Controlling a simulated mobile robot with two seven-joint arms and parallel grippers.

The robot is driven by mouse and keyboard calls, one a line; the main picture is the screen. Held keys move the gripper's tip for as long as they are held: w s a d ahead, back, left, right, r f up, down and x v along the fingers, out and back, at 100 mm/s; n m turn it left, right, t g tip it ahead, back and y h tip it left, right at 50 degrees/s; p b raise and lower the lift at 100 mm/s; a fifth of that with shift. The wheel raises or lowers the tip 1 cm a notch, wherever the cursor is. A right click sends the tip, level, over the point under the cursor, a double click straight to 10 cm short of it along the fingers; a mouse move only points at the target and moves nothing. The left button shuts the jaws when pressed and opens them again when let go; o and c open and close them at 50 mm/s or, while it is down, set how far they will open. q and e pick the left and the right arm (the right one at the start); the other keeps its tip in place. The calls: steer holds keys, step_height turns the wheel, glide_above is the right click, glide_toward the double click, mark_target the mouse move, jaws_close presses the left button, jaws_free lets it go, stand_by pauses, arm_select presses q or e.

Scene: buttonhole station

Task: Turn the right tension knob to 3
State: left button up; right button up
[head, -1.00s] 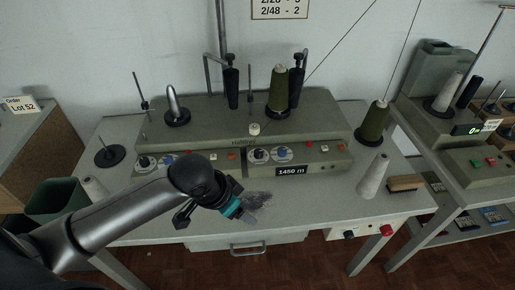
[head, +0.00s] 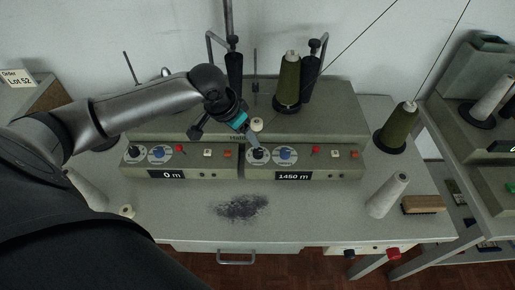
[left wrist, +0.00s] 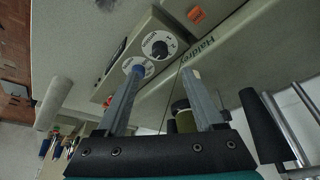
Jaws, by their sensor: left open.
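The right panel of the grey winding machine carries two white dials. One has a black knob (head: 258,154), also in the left wrist view (left wrist: 160,48); the other has a blue knob (head: 286,154). My left gripper (head: 251,137) is open and empty, just above and behind the black knob. In the left wrist view its two fingers (left wrist: 162,74) are spread apart, with the black-knob dial beyond their tips. One fingertip partly overlaps the blue-knob dial. My right gripper is not in view.
The left panel has a similar black knob (head: 134,152) and blue knob (head: 159,153). An olive cone (head: 288,80) stands on the machine, another (head: 397,128) to the right. A pale cone (head: 388,194), brush (head: 423,204) and dark lint (head: 241,208) lie on the table.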

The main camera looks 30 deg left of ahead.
mark_target(258, 151)
arm_select(q)
steer(key=b+x, duration=0.2)
steer(key=x, duration=0.7)
steer(key=shift+w+f, duration=0.15)
steer(key=shift+f, duration=0.15)
steer(key=shift+w+d+f, duration=0.1)
steer(key=shift+w+f, duration=0.1)
steer(key=shift+f, duration=0.2)
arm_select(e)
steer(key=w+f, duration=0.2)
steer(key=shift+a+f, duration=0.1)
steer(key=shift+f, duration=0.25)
arm_select(q)
steer(key=shift+c, duration=0.3)
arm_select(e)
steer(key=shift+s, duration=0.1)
arm_select(q)
steer(key=shift+c, duration=1.4)
jaws_close()
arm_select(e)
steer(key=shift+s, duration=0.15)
